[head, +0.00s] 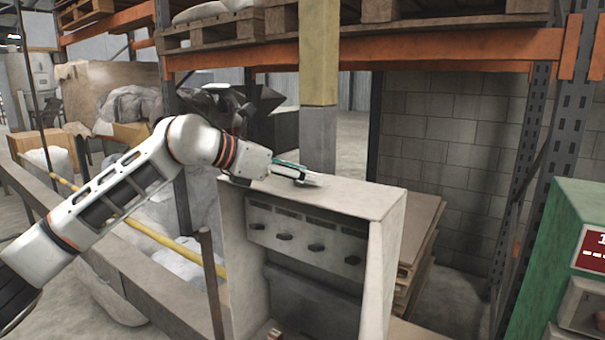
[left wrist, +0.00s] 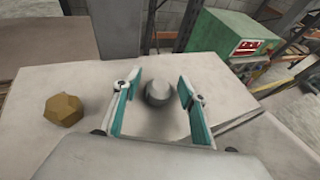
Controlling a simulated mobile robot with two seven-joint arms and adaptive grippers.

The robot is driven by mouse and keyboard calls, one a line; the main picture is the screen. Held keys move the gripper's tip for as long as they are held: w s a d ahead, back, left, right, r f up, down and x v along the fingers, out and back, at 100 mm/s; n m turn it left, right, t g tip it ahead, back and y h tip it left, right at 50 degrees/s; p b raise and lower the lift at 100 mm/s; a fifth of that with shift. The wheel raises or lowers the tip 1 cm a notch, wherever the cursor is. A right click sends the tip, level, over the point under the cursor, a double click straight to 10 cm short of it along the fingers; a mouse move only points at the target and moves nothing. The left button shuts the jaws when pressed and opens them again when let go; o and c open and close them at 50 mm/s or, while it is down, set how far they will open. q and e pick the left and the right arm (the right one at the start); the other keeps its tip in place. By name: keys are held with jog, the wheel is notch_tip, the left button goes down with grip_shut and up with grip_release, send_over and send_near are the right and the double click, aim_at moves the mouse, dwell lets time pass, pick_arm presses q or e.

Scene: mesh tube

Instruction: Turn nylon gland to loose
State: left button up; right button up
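In the left wrist view a grey rounded gland (left wrist: 159,93), which looks like the nylon one, stands on the pale top of a cabinet. A brass-coloured faceted gland (left wrist: 63,110) sits to its left. My left gripper (left wrist: 158,100) is open, with a teal-lined finger on each side of the grey gland and a visible gap to both. In the head view my left gripper (head: 302,174) is low over the cabinet top (head: 350,196), and the glands cannot be made out there. My right gripper is in neither view.
The cabinet front holds a panel with a row of dark knobs (head: 316,247). A green machine with a red display (head: 592,247) stands at the right. A yellow and grey post (head: 318,60) rises behind the cabinet. Stacked boards (head: 420,245) lean at its right side.

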pick_arm(q)
jog(key=c, duration=1)
